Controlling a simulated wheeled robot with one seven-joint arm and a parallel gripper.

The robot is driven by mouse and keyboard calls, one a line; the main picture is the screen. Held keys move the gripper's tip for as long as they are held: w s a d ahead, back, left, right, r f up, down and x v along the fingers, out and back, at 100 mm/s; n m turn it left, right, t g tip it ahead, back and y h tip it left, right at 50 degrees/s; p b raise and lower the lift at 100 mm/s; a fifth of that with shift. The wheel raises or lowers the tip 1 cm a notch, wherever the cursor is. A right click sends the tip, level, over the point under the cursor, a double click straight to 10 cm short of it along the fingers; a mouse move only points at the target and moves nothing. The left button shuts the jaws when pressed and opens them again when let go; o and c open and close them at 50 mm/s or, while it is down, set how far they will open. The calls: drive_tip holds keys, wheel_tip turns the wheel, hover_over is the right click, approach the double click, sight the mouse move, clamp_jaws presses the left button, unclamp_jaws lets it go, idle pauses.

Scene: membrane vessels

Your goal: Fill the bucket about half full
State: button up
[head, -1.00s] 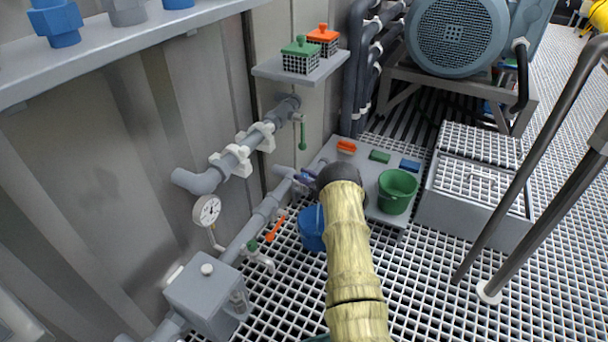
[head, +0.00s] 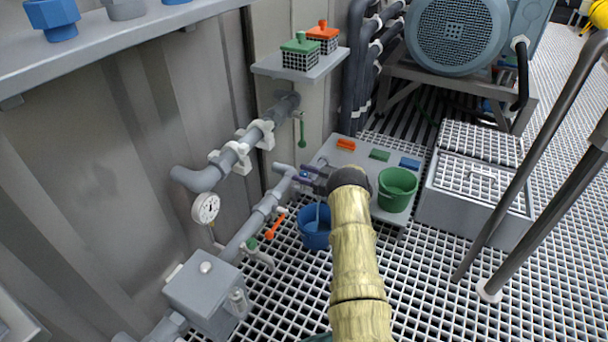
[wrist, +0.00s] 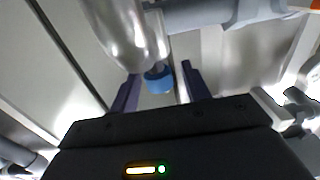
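A blue bucket (head: 315,236) stands on the grating below the pipe end, partly hidden by my arm. A pale, thin vertical streak, possibly water, shows at its mouth; I cannot tell the level inside. My gripper (head: 308,175) is by the pipe outlet above the bucket, its purple fingers pointing left. In the wrist view, the fingers of my gripper (wrist: 161,88) stand apart on either side of a small blue knob (wrist: 158,80) beside a shiny metal pipe. Gaps show at both sides, so the gripper looks open. A green bucket (head: 397,189) stands on the low grey shelf.
An orange lever (head: 275,227) and a green-handled tap (head: 258,253) are on the lower pipe. A gauge (head: 205,208) and grey box (head: 204,291) stand to the left. Coloured blocks lie on the low shelf (head: 352,166). Handrails (head: 535,170) rise at right.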

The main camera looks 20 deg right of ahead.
drive_tip(key=shift+s+d+r+p, duration=0.15)
drive_tip(key=shift+s+d+p, duration=0.2)
drive_tip(key=p+v, duration=0.6)
drive_tip(key=v, duration=1)
drive_tip(key=shift+s, duration=0.2)
drive_tip(key=shift+d, duration=0.1)
